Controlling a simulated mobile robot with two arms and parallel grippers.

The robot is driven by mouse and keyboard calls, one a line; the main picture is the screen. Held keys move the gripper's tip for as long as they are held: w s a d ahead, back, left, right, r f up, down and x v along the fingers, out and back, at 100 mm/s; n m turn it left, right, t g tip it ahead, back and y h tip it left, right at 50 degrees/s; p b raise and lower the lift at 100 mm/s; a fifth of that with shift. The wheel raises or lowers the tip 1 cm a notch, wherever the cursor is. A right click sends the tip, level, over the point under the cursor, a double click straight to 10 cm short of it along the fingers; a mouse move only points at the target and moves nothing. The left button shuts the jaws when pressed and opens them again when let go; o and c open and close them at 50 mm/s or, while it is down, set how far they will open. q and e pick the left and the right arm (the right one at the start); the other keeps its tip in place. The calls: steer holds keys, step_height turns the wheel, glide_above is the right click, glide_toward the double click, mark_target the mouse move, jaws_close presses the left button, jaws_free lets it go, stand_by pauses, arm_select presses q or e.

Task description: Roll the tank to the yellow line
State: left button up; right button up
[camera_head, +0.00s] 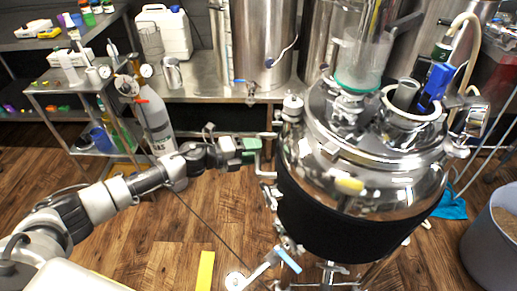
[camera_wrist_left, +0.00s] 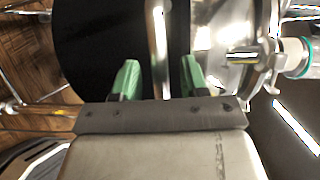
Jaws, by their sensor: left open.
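The tank (camera_head: 345,170) is a shiny steel vessel with a black jacket (camera_head: 350,215), standing upright right of the middle in the head view. A bent metal handle (camera_head: 264,155) sticks out from its left side. My left gripper (camera_head: 249,150) has green fingertips and is at this handle. In the left wrist view the open fingers (camera_wrist_left: 158,72) stand on either side of a shiny bar (camera_wrist_left: 159,35), with gaps on both sides. The black jacket (camera_wrist_left: 90,45) fills the space behind. A yellow line (camera_head: 206,271) shows on the floor, left of the tank's foot. My right gripper is not in view.
A steel cart (camera_head: 75,92) with bottles stands at the left, with a grey gas cylinder (camera_head: 155,122) beside it. A bench with a white jug (camera_head: 165,32) runs along the back. A grey bin (camera_head: 490,250) stands at the right. The wooden floor near the yellow line is clear.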

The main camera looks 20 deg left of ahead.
arm_select(q)
steer(key=shift+x, duration=1.05)
jaws_close()
